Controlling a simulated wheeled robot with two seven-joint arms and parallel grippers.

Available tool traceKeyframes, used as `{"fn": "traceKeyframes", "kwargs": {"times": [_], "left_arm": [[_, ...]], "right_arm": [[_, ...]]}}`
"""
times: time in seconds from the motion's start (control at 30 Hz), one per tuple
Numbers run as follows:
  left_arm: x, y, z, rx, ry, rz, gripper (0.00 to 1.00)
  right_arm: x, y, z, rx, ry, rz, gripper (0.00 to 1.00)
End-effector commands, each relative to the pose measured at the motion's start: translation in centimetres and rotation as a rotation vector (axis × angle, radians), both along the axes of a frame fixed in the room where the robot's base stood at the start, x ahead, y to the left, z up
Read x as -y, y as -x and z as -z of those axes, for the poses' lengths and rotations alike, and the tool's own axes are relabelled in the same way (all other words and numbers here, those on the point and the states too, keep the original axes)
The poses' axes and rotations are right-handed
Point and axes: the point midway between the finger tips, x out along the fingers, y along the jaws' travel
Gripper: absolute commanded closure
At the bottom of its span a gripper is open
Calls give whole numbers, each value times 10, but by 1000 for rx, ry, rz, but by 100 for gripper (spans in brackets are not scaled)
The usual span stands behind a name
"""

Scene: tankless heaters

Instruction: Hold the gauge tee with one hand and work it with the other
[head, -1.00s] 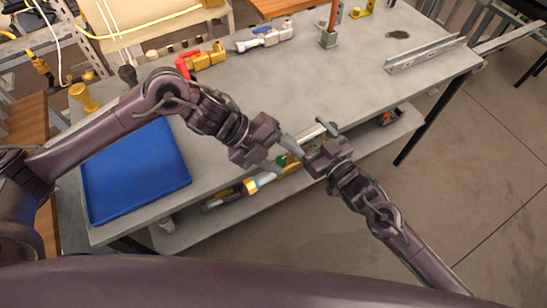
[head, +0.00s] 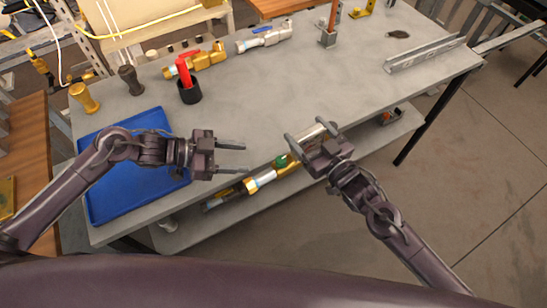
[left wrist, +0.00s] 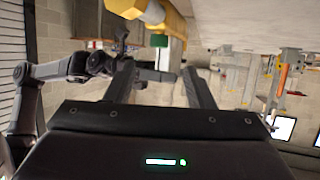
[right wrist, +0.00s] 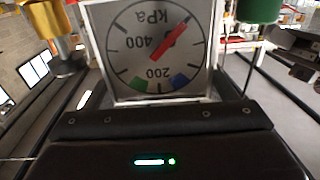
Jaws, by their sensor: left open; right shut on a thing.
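The gauge tee shows its square gauge face (right wrist: 155,45) close up in the right wrist view, with kPa markings and a red needle, between my fingers.
A blue tray (head: 112,198) lies at the table's left, under my left arm. A metal rail (head: 425,55) lies right. The table's middle is clear.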

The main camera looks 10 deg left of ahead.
Motion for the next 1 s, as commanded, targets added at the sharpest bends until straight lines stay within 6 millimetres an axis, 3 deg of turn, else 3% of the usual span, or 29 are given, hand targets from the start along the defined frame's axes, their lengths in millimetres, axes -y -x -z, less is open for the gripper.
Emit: {"fn": "traceKeyframes", "kwargs": {"times": [0.3, 0.5, 0.9, 1.0], "left_arm": [[59, -17, 23, 3, 3, 2, 51], [81, -23, 34, 1, 0, 2, 51], [87, -25, 37, 3, -2, 3, 51], [87, -25, 37, 3, -2, 3, 63]], "right_arm": [[0, -1, -3, 5, -5, 0, 70], [0, -1, -3, 6, -5, 0, 70], [0, -1, -3, 6, -5, 0, 70], [0, -1, -3, 6, -5, 0, 70]]}}
